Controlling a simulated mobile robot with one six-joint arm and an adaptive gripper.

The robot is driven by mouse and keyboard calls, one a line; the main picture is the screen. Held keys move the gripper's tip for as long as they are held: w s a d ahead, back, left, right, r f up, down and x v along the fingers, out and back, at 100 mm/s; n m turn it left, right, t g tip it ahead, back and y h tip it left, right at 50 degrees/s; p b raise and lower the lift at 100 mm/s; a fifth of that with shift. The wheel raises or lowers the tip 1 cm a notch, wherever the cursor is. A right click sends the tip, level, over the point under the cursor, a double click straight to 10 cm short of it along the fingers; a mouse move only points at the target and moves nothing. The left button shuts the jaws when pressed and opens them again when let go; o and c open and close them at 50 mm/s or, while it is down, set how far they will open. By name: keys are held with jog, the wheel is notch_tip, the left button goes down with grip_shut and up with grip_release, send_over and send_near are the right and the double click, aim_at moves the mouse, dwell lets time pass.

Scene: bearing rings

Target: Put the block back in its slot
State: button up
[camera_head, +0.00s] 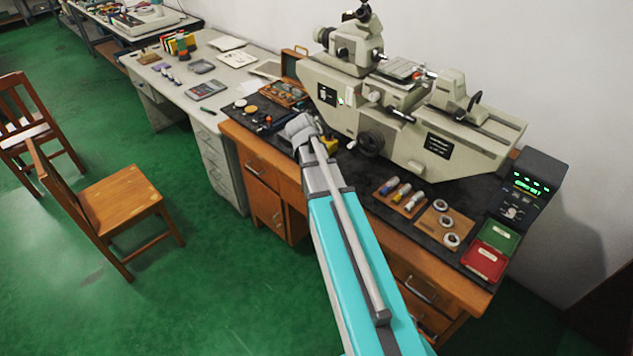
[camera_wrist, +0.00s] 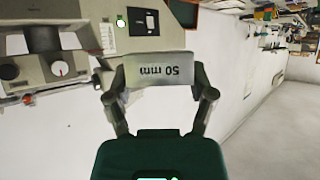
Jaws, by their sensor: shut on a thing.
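A grey metal block (camera_wrist: 160,72) marked "50 mm" is clamped between the two fingers of my gripper (camera_wrist: 160,92). The marking reads upside down in the wrist view. In the head view my gripper (camera_head: 304,128) is over the left part of the bench, in front of the measuring machine, and the block cannot be made out there. An open wooden case (camera_head: 284,93) with small pieces in it lies just behind my gripper. I cannot tell which of its slots is empty.
The large measuring machine (camera_head: 400,112) stands close on the right. A yellow object (camera_head: 330,145) is beside my gripper. A wooden rack (camera_head: 400,197), a board with rings (camera_head: 443,222), red (camera_head: 484,262) and green (camera_head: 498,237) trays and a digital display (camera_head: 528,186) lie further right.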

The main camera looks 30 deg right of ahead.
jog(key=shift+d, duration=0.1)
dwell(0.3)
jog(key=shift+a, duration=0.2)
jog(key=shift+s+a+f+b, duration=0.15)
jog(key=shift+a+f+b, duration=0.1)
jog(key=shift+f+b, duration=0.25)
jog(key=s+a+f+m+g+h+b, duration=0.2)
jog(key=s+a+f+m+g+b, duration=0.1)
jog(key=f+b, duration=0.3)
jog(key=s+a+f+m+g+h+b, duration=0.3)
jog(key=s+f+m+b, duration=0.2)
jog(key=s+f+b, duration=0.1)
jog(key=shift+s+a+f+h+b, duration=0.25)
jog(key=shift+a+f+h+b, duration=0.1)
jog(key=shift+f+b, duration=0.4)
